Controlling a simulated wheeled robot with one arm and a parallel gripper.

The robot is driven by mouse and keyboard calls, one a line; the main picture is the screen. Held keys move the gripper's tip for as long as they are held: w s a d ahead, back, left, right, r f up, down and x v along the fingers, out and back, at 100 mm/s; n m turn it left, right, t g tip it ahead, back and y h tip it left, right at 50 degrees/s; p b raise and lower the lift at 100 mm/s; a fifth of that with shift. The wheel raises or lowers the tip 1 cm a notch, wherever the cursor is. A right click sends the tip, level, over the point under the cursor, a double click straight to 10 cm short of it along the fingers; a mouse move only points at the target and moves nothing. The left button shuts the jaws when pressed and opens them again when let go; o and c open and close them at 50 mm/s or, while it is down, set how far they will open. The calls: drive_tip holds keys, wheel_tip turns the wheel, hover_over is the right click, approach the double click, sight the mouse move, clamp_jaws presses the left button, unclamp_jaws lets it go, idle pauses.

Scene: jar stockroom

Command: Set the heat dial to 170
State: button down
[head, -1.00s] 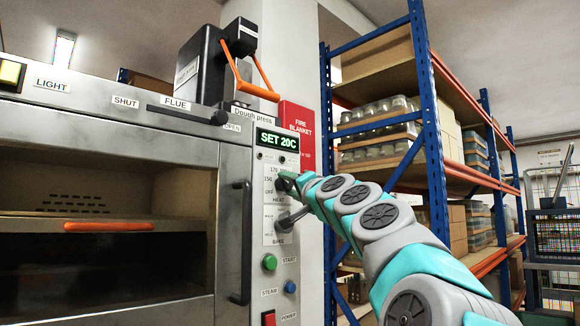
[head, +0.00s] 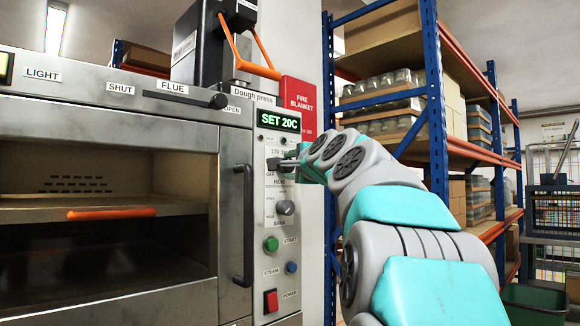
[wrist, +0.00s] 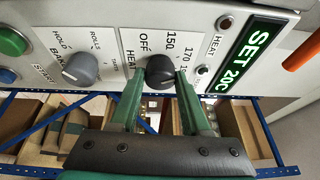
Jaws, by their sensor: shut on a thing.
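The black heat dial (wrist: 160,70) sits on the white control panel, beside labels OFF, 150 and 170. My gripper (wrist: 158,78) is shut on this dial, with one green finger at each side of it in the wrist view. In the head view my gripper (head: 284,164) is at the panel and hides most of the dial. I cannot tell exactly where the dial's pointer stands. The green display (head: 279,121) reads SET 20C, and it also shows in the wrist view (wrist: 246,58).
Below the heat dial is the grey bake knob (head: 285,207), then the green start button (head: 270,244), blue steam button (head: 291,267) and red power switch (head: 270,301). The oven door handle (head: 243,225) stands close at left. Blue shelving (head: 435,130) is at right.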

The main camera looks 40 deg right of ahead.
idle(0.4)
drive_tip(key=shift+c, duration=1.8)
unclamp_jaws()
drive_tip(key=shift+d, duration=0.1)
drive_tip(key=shift+s, duration=0.15)
drive_tip(key=v, duration=0.7)
drive_tip(key=shift+s+b, duration=0.25)
drive_tip(key=shift+b, duration=0.15)
